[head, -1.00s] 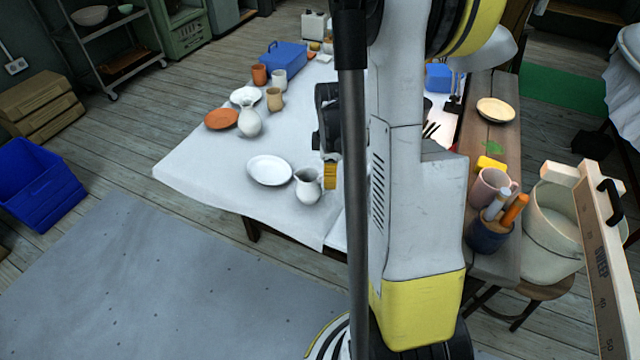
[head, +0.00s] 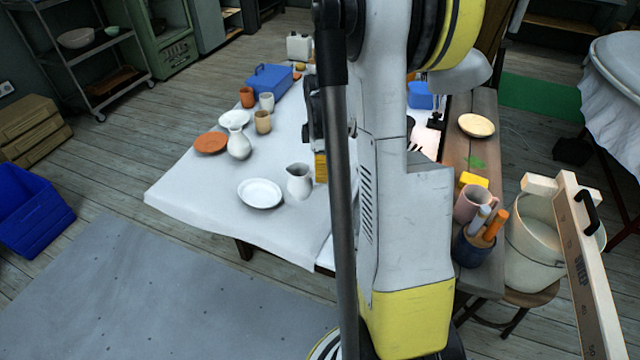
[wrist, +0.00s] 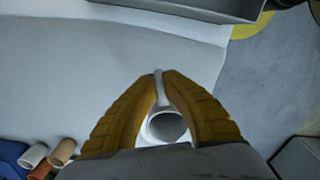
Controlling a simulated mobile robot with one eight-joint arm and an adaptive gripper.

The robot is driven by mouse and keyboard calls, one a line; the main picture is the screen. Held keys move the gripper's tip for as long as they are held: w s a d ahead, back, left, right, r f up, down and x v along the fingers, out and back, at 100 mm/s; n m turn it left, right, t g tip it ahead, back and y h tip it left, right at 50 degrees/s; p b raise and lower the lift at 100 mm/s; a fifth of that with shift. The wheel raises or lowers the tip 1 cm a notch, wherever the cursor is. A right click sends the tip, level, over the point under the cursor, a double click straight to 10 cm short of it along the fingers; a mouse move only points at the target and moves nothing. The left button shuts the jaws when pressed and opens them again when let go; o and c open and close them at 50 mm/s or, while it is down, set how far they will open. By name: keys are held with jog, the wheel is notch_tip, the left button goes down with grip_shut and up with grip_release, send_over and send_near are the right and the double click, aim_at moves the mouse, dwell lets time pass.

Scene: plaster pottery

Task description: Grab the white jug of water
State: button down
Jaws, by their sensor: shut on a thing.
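The white jug (head: 299,182) is upright at the right of the white plate (head: 260,193) in the head view. It appears raised a little above the white-covered table. My gripper (head: 321,166) is at its right side, partly hidden behind my own arm and the dark pole. In the wrist view my gripper's yellow fingers (wrist: 161,74) close on the jug's thin handle, and the jug's round mouth (wrist: 167,126) shows between them. What is inside the jug cannot be made out.
A white vase (head: 239,145), an orange plate (head: 211,143) and several cups stand farther back left on the table (head: 185,190). A blue box (head: 268,81) is behind them. A side bench at right holds a pink mug (head: 472,204) and a tool pot.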

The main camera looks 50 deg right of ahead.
jog(key=w+d+r+p, duration=0.2)
jog(key=w+d+r, duration=0.2)
jog(key=d, duration=0.1)
jog(key=shift+w+d+r, duration=0.2)
jog(key=shift+d, duration=0.2)
dwell(0.4)
